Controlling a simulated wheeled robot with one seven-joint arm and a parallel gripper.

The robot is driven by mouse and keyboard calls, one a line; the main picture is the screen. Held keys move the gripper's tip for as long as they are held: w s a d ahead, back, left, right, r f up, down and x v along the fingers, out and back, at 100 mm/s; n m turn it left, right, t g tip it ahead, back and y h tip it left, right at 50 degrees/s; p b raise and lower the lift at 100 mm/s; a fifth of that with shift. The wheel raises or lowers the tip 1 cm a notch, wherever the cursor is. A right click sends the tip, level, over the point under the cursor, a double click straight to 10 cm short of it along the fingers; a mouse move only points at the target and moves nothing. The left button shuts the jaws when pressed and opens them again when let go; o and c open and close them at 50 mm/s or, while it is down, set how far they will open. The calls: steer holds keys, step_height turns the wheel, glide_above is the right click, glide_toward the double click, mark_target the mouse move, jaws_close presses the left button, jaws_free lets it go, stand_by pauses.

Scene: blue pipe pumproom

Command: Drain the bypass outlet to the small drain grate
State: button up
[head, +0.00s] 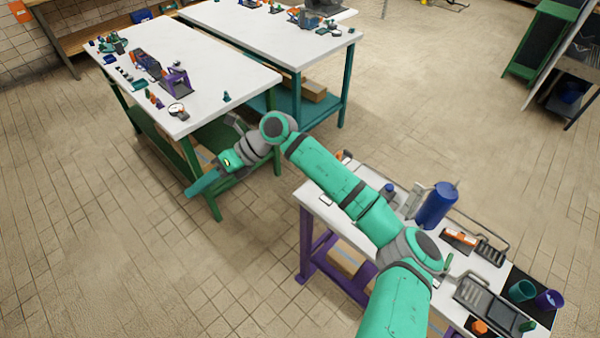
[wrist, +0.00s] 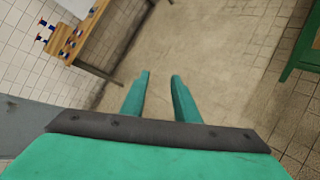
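My gripper (head: 192,191) is out over the floor, left of the near bench and beside the green legs of the far table. In the wrist view its two green fingers (wrist: 160,77) are apart with nothing between them. On the near bench stands a blue cylinder (head: 437,205) with grey pipework around it. A larger grey slotted tray (head: 487,303) and a smaller dark slotted piece (head: 490,250) lie to its right. Either could be a drain grate; I cannot tell which. I cannot make out the bypass outlet, and my arm hides part of this bench.
An orange-and-white item (head: 460,238) lies near the smaller slotted piece. A green cup (head: 522,291) and a purple cup (head: 549,300) stand on a black mat. Two white-topped tables with small parts (head: 215,65) stand behind. Tiled floor (head: 100,230) at left is clear.

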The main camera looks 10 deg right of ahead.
steer(key=w+d+m+t+h, duration=0.15)
steer(key=d+h, duration=0.25)
steer(key=d, duration=0.9)
steer(key=w+d+h, duration=0.3)
steer(key=d+h, duration=0.1)
steer(key=d, duration=0.8)
steer(key=w+d+m+h, duration=0.1)
steer(key=w+d+h, duration=0.15)
steer(key=d, duration=1.05)
steer(key=shift+h, duration=0.45)
steer(key=f, duration=1)
steer(key=shift+s+a+f, duration=0.2)
steer(key=shift+s+a, duration=0.1)
steer(key=shift+c, duration=0.7)
jaws_close()
